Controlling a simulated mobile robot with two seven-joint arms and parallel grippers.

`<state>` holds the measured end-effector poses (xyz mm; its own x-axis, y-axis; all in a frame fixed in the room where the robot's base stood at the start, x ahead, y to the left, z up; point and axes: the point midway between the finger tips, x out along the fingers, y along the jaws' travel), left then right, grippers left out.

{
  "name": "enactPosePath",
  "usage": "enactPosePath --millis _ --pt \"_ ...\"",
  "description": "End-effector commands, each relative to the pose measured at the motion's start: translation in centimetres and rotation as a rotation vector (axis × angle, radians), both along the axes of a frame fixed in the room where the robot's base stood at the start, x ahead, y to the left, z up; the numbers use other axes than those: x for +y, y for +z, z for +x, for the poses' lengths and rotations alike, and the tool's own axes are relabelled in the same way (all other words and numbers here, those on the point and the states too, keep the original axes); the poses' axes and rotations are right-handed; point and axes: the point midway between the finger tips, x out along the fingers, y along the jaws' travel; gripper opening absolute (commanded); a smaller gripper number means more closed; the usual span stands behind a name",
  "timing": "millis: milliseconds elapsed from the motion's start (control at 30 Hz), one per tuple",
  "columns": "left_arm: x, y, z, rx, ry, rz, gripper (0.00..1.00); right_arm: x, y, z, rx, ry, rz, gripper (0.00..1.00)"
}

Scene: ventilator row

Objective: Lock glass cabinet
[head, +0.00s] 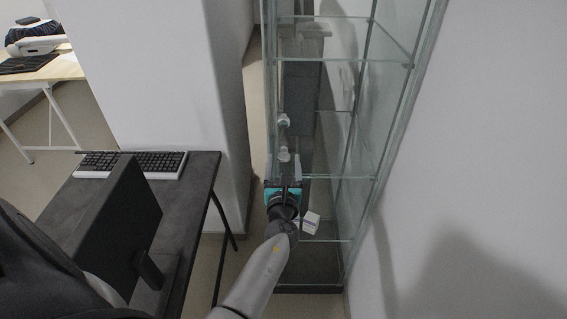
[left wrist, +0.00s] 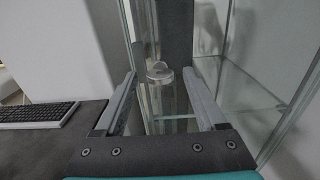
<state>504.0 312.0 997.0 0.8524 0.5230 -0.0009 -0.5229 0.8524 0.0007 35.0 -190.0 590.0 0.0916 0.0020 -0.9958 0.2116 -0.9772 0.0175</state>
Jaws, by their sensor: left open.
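The glass cabinet (head: 360,120) stands upright in the middle of the head view, with clear panes and shelves. Two small metal knob-like fittings, an upper one (head: 284,121) and a lower one (head: 284,154), show on its front side, one above the other. My left gripper (head: 284,168) is in front of the cabinet, just below the lower fitting. In the left wrist view its two fingers (left wrist: 160,76) are wide apart and empty, with a round metal fitting (left wrist: 160,69) seen between and beyond their tips. I cannot tell the exact gap. My right gripper is not in view.
A dark desk (head: 190,195) with a keyboard (head: 130,163) and a black monitor (head: 118,222) stands left of my arm. A small white box (head: 311,222) is low in the cabinet. White walls stand on both sides. A wooden table (head: 50,72) is far left.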

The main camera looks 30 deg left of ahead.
Motion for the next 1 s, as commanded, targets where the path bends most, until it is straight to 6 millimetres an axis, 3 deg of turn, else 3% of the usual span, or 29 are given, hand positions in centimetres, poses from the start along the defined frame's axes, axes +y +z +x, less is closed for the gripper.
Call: enactPosePath --millis 233,867,1000 --pt "0.05 0.04 0.04 -0.001 0.000 0.001 0.72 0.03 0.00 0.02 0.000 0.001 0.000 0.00" --pt "0.02 0.03 0.01 0.000 0.000 0.000 0.01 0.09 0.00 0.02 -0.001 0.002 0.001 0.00" --pt "0.01 0.02 0.02 0.000 0.000 0.000 0.00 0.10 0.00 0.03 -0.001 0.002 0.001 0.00"
